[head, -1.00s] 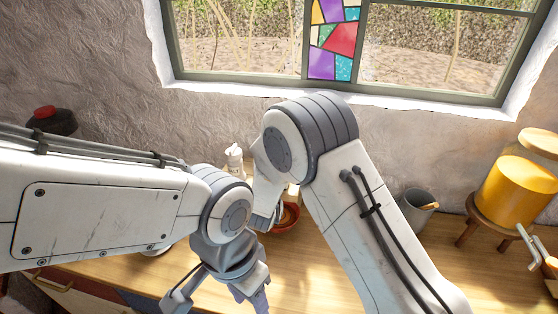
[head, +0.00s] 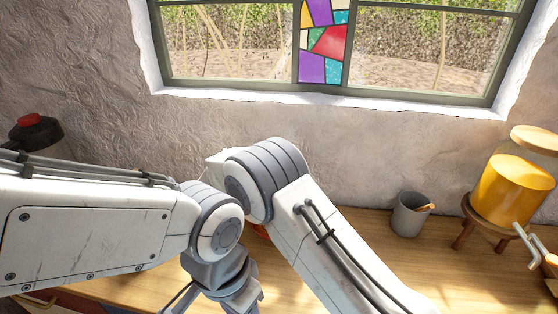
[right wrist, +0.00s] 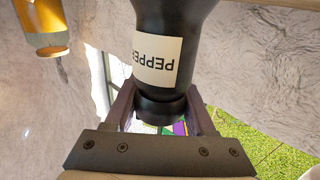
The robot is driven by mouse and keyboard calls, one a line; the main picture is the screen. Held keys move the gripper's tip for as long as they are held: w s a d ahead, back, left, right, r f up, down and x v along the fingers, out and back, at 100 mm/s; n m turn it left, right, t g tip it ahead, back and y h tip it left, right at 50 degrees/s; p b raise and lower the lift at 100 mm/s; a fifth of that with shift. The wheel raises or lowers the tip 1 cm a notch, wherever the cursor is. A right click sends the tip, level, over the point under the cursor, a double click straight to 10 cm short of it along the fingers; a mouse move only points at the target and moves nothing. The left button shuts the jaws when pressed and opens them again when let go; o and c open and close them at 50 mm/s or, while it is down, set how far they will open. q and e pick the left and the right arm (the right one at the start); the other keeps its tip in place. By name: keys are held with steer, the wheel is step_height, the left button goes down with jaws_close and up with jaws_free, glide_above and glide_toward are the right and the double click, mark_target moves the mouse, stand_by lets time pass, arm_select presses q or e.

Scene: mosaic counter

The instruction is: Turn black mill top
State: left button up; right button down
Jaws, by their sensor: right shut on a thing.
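The black mill (right wrist: 172,22) fills the upper middle of the right wrist view, with a pale label reading PEPPER upside down. Its narrower black top (right wrist: 160,110) sits between the fingers of my right gripper (right wrist: 161,103), which is shut on it. In the head view the mill and my right gripper are hidden behind my arms. My left gripper (head: 222,302) is at the bottom edge of the head view, its fingertips cut off by the frame, so its opening cannot be judged.
A grey cup (head: 408,215) stands on the wooden counter, left of a yellow drink dispenser (head: 515,190) on a wooden stand (head: 466,234). A dark vessel with a red knob (head: 32,133) is at far left. An orange-red bowl (head: 262,231) barely shows behind my right arm.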

stand_by(0.5)
steer(key=shift+c, duration=1.1)
jaws_free()
steer(key=shift+s, duration=0.1)
